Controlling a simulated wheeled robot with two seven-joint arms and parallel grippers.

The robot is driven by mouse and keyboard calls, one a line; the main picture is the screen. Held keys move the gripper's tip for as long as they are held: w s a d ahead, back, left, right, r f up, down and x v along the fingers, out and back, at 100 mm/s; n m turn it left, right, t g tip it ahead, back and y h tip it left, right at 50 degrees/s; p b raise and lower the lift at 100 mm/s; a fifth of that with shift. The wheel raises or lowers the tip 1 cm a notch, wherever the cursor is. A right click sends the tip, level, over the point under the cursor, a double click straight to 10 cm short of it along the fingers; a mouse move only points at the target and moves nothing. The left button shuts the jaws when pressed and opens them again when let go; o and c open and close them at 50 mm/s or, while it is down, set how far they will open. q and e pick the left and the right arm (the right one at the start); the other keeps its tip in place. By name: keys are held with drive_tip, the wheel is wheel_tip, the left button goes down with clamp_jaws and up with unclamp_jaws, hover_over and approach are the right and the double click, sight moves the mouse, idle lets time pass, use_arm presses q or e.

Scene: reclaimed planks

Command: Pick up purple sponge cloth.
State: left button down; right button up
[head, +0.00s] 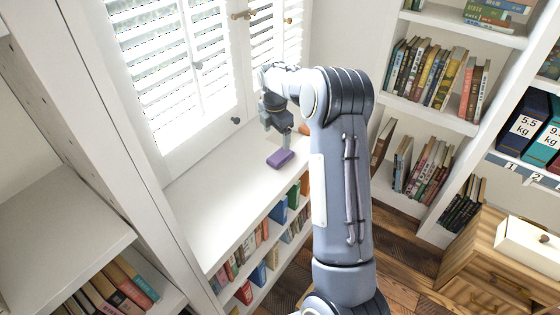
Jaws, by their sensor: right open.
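The purple sponge cloth (280,158) is a small purple block lying on the white window-seat top (218,193) in front of the shuttered window. My right gripper (285,140) is directly above it, pointing down, with its fingertips close to the cloth's upper side. The gripper is open. I cannot tell from this view whether a fingertip touches the cloth. My right arm reaches in from the lower right and hides part of the shelf end. My left gripper is not in view.
White shutters (165,75) stand behind the seat top. Books (258,240) fill the shelves below it. A tall white bookcase (455,120) stands at the right, near a wooden cabinet (485,262) with a white box (530,247) on top. The seat top left of the cloth is clear.

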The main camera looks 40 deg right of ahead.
drive_tip(key=n, duration=0.2)
hover_over(280, 155)
drive_tip(key=a, duration=0.1)
drive_tip(key=shift+g+h, duration=0.3)
drive_tip(key=shift+h, duration=0.1)
wheel_tip(280, 155, down, 5)
drive_tip(key=shift+a+r, duration=0.1)
drive_tip(key=shift+r, duration=0.1)
drive_tip(key=f, duration=0.5)
drive_tip(key=d+f, duration=0.1)
drive_tip(key=f, duration=0.1)
drive_tip(key=shift+d+f, duration=0.1)
drive_tip(key=shift+f, duration=0.15)
drive_tip(key=c, duration=1.1)
drive_tip(key=shift+o, duration=0.2)
drive_tip(key=shift+r, duration=0.1)
